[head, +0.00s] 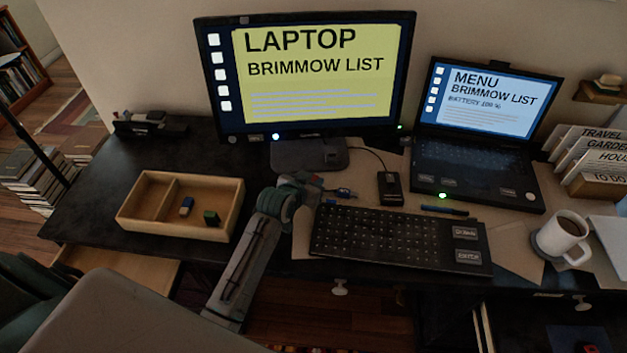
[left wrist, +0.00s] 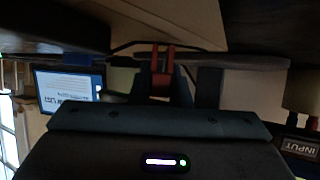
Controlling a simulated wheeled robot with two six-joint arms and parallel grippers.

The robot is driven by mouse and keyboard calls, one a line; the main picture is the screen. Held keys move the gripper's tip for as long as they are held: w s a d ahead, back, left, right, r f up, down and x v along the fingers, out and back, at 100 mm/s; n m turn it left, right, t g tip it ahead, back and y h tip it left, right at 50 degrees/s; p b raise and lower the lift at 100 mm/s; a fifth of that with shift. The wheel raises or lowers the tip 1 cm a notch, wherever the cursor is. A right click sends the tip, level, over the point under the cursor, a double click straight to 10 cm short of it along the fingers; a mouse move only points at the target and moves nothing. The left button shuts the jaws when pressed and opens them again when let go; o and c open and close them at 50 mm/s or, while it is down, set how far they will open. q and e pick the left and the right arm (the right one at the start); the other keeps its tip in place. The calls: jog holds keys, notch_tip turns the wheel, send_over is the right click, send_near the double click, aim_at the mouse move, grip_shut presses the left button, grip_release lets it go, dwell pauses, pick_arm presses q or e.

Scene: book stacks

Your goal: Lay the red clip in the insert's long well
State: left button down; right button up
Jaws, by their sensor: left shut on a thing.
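My left gripper (head: 316,184) is over the desk, between the monitor's foot and the keyboard. It is shut on the red clip (left wrist: 162,72), which shows between the fingers in the left wrist view. In the head view the clip is small and mostly hidden by the gripper. The wooden insert (head: 180,234) lies on the left part of the desk, left of and apart from the gripper. A divider splits it; the left well (head: 152,196) is empty. My right gripper is not in view.
A monitor (head: 318,75) stands behind the gripper. The keyboard (head: 395,238) is to its right, with a black box (head: 389,187) behind it. A laptop (head: 470,172) and a white mug (head: 563,236) stand further right. Bare desk lies between insert and monitor.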

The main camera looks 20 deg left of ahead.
pick_arm(q)
jog(key=shift+f, duration=0.4)
jog(key=c, duration=1.4)
grip_release()
jog(key=shift+o, duration=0.2)
jog(key=shift+r, duration=0.15)
